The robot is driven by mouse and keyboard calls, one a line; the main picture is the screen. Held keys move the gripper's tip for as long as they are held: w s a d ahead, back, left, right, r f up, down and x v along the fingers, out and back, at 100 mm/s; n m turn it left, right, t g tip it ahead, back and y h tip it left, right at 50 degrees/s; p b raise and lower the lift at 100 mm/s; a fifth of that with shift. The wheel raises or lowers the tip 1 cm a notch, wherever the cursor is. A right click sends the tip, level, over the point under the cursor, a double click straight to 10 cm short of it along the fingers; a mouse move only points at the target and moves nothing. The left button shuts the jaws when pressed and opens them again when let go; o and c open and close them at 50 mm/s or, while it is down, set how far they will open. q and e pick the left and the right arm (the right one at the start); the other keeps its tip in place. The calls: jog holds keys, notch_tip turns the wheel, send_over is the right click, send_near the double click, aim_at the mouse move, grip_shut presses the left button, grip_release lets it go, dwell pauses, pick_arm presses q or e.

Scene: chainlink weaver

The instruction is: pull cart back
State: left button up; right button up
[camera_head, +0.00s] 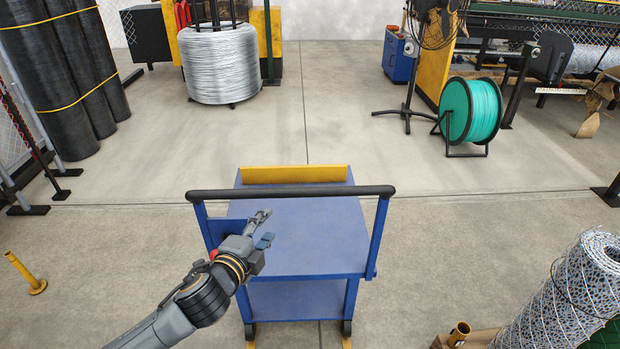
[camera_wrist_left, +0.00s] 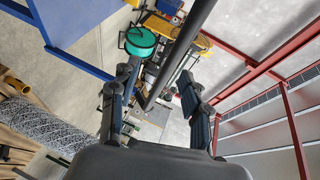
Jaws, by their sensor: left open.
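The blue cart (camera_head: 300,238) stands in the middle of the head view, with two shelves, a yellow board at its far end and a black handle bar (camera_head: 320,192) across its near uprights. My left gripper (camera_head: 264,228) is open and empty, just below the left half of the bar in the picture. In the left wrist view, the dark bar (camera_wrist_left: 181,50) runs diagonally between the lines of the two spread fingers (camera_wrist_left: 160,82). I cannot tell whether it touches them. Blue cart frame (camera_wrist_left: 60,60) shows at the upper left there. My right gripper is out of view.
A silver wire coil (camera_head: 220,65) stands at the back left and a teal spool (camera_head: 470,110) at the right. A yellow post (camera_head: 25,273) is at the left. A wire mesh roll (camera_head: 570,295) lies at the front right. Floor beyond the cart is clear.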

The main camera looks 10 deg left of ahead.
aim_at(289, 195)
pick_arm(q)
jog(key=shift+m, duration=0.4)
jog(key=w+d, duration=0.1)
jog(key=w, duration=0.3)
jog(key=w+p, duration=0.1)
jog(key=w, duration=0.3)
jog(key=w+d, duration=0.1)
jog(key=w, duration=0.3)
jog(key=shift+w+d+r, duration=0.2)
jog(key=shift+w+d, duration=0.15)
grip_shut()
